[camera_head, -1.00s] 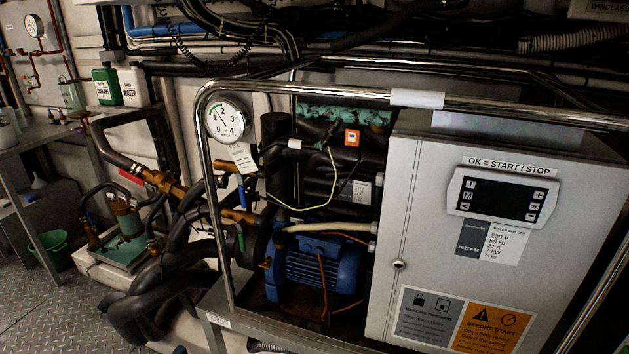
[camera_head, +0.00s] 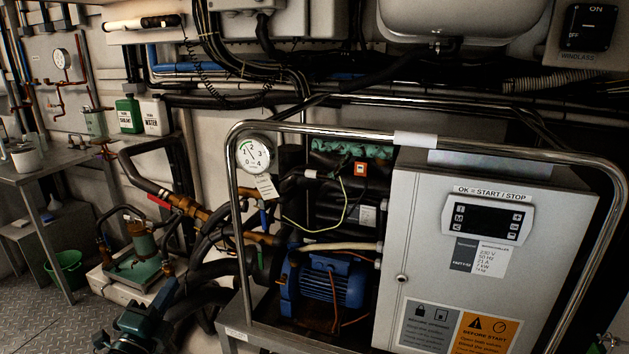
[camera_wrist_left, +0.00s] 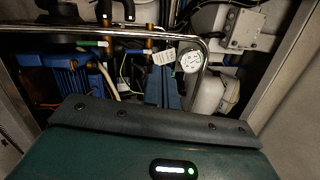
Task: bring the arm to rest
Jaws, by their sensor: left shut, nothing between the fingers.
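My left gripper (camera_head: 140,322) is low at the left in the head view, in front of the pipework and left of the chiller frame. It holds nothing. In the left wrist view its dark green body fills the bottom, and its narrow fingers (camera_wrist_left: 166,90) are together. That view looks toward the frame's rail, the blue motor (camera_wrist_left: 68,78) and the gauge (camera_wrist_left: 190,61). My right gripper cannot be made out; only a small greenish piece shows at the lower right corner of the head view.
The chiller's grey control box (camera_head: 420,250) stands at the right behind a chrome rail (camera_head: 300,128). The gauge (camera_head: 253,154) hangs at the rail's left corner, above the blue motor (camera_head: 325,278). A metal table (camera_head: 45,170) and a green bucket (camera_head: 66,268) are at the left.

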